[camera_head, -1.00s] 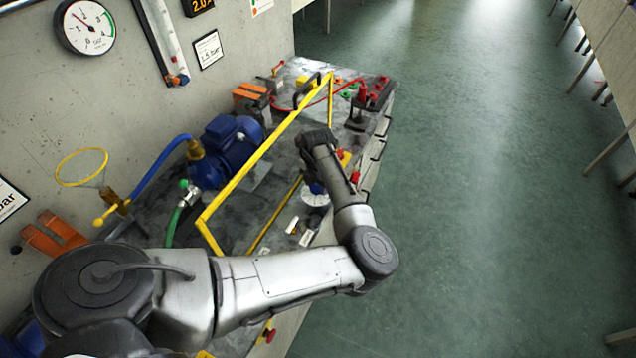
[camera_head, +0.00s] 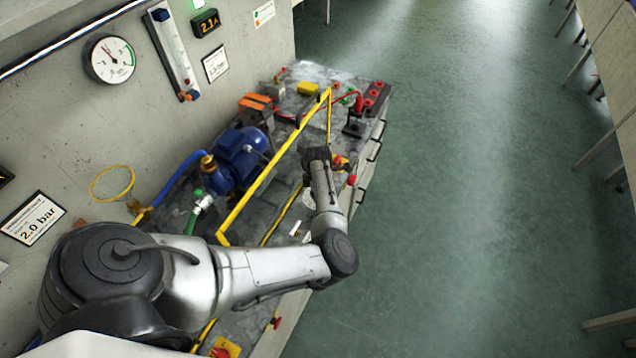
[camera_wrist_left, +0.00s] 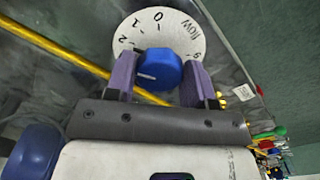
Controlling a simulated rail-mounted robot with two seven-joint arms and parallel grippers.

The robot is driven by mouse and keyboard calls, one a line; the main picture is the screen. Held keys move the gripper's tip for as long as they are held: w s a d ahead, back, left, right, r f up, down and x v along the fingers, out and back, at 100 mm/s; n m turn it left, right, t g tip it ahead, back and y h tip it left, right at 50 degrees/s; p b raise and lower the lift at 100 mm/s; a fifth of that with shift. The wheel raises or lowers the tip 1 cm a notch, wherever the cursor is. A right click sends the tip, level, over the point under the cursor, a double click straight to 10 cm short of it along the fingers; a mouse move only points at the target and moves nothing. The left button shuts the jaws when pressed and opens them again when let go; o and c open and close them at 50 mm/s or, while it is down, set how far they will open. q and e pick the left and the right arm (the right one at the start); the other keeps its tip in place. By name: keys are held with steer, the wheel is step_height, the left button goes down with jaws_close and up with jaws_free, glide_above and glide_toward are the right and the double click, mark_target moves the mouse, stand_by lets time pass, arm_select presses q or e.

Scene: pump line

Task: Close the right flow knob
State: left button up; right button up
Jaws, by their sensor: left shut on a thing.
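A blue knob (camera_wrist_left: 160,70) sits on a round white dial (camera_wrist_left: 180,28) marked with numbers and the word flow in the left wrist view. The knob's pale pointer line points toward the left of that picture. The two purple fingers of my left gripper (camera_wrist_left: 158,80) are shut on the knob, one on each side. In the head view the white dial (camera_head: 308,200) shows only as a sliver beside my left arm; the fingers and knob are hidden under the wrist. My right gripper is not in view.
A yellow frame bar (camera_head: 265,185) runs close to my left arm. A blue pump (camera_head: 237,158) stands behind it, with a blue hose (camera_head: 180,178). A round gauge (camera_head: 110,59) and a display reading about 2.1 (camera_head: 206,22) are on the wall. Open floor (camera_head: 460,200) lies right.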

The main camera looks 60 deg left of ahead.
arm_select(q)
steer(key=m+p, duration=0.3)
steer(key=shift+d+r+m+p, duration=0.1)
steer(key=shift+r+m+p, duration=0.2)
steer(key=shift+m, duration=0.1)
steer(key=m+p, duration=0.3)
steer(key=shift+s+m, duration=0.1)
steer(key=shift+m, duration=0.2)
steer(key=m+p, duration=0.2)
steer(key=m, duration=0.1)
steer(key=shift+f, duration=0.1)
steer(key=shift+m+p, duration=0.8)
steer(key=shift+m, duration=0.6)
steer(key=shift+f, duration=0.1)
steer(key=shift+m, duration=0.3)
steer(key=o, duration=0.9)
steer(key=shift+d+f, duration=0.1)
